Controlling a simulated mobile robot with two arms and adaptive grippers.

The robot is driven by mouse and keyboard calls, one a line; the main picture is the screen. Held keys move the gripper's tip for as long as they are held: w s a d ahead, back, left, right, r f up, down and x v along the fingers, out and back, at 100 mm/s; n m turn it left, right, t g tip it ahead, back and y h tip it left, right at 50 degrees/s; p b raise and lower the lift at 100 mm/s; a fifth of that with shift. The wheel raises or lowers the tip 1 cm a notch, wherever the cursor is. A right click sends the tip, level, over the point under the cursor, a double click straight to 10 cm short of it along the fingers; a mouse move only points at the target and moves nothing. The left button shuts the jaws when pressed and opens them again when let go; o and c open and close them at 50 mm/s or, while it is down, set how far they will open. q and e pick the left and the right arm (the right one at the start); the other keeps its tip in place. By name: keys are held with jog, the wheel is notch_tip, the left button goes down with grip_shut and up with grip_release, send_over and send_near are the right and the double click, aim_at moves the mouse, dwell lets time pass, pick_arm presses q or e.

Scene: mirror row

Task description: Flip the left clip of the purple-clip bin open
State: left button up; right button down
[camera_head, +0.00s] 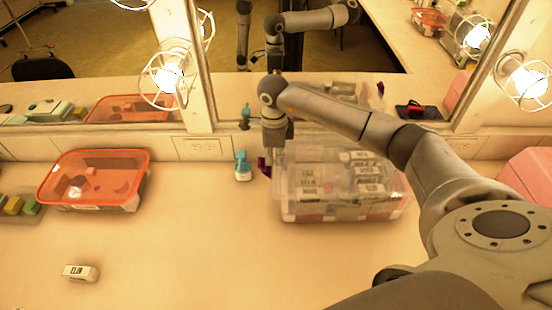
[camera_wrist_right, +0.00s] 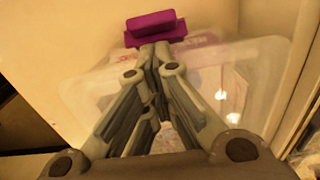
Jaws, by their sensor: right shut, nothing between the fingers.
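The purple-clip bin (camera_head: 340,212) is a clear lidded box near the mirror, with white-labelled packs showing inside. Its left purple clip (camera_head: 263,167) sticks out at the bin's left end. The clip also shows at the top of the wrist view (camera_wrist_right: 152,28). My right gripper (camera_head: 275,165) points down at that end, beside the clip. In the wrist view its fingertips (camera_wrist_right: 153,50) are together and empty, right at the clip's lower edge; I cannot tell whether they touch. My arm crosses in front of the bin's far right part. My left gripper is out of view.
A teal bottle (camera_head: 242,166) stands just left of my right gripper. An orange-lidded bin (camera_head: 92,178) is farther left. A small white labelled box (camera_head: 80,272) lies at the front left. A pink bin (camera_head: 532,180) is at the right. The front counter is mostly clear.

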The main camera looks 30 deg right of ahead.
jog(key=shift+a+f, duration=0.55)
jog(key=shift+a, duration=0.1)
jog(key=shift+a+r, duration=0.1)
jog(key=shift+a, duration=0.05)
jog(key=shift+w+d+r+p, duration=0.15)
jog(key=shift+w+r+p, duration=0.1)
jog(key=shift+r+p, duration=0.35)
jog(key=shift+w+d+r+p, duration=0.1)
jog(key=shift+w+r+p, duration=0.2)
jog(key=shift+r, duration=0.5)
jog(key=shift+s+d+r+p, duration=0.15)
jog(key=shift+r+p, duration=0.15)
jog(key=shift+r, duration=0.3)
jog(key=shift+s+d+r+p, duration=0.15)
jog(key=shift+r+p, duration=0.15)
jog(key=shift+r, duration=0.3)
jog(key=shift+d+r, duration=0.1)
jog(key=shift+r, duration=0.45)
